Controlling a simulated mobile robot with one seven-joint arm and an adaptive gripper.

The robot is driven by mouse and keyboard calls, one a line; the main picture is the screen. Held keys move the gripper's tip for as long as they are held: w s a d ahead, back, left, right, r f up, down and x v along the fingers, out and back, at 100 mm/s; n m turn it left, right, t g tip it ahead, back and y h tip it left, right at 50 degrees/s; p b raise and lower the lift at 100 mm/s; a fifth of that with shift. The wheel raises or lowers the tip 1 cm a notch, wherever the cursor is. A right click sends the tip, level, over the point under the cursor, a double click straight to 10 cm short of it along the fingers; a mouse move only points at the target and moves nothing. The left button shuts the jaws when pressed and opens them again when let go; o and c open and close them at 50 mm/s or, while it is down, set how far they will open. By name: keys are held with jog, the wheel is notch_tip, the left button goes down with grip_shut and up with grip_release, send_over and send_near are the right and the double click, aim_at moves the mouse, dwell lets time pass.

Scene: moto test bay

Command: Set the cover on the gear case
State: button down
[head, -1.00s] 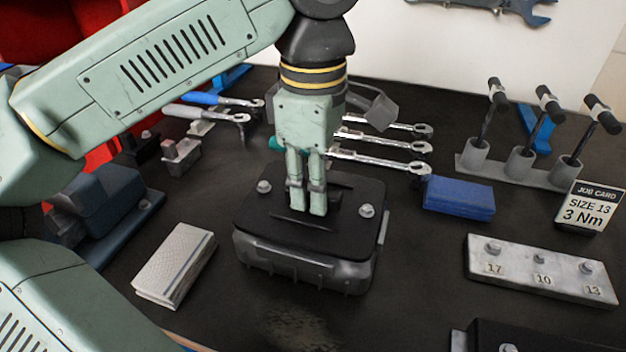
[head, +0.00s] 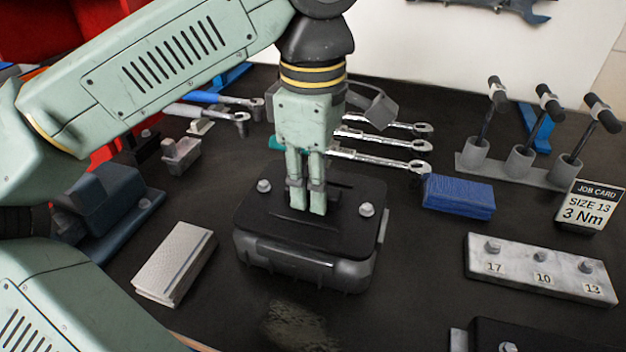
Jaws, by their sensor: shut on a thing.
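The cover (head: 260,220) is a flat black plate with a raised rib and a bolt head showing near its left and right sides. It lies over the top of the gear case (head: 305,268), a grey ribbed housing in the middle of the bench, and looks roughly level. Whether it touches the case all round cannot be told. My gripper (head: 308,208) points straight down over the cover's middle, its fingers shut on the cover's raised part, which they mostly hide.
A bolt block (head: 540,270), a job card (head: 588,206) and a rack (head: 520,163) of upright tools stand at the right. Wrenches (head: 378,160) lie behind.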

jog(key=shift+f+b, duration=0.5)
jog(key=shift+f, duration=0.1)
jog(key=c, duration=1.4)
grip_release()
jog(key=shift+o, duration=0.2)
notch_tip(320, 180, up, 8)
jog(key=shift+f, duration=0.25)
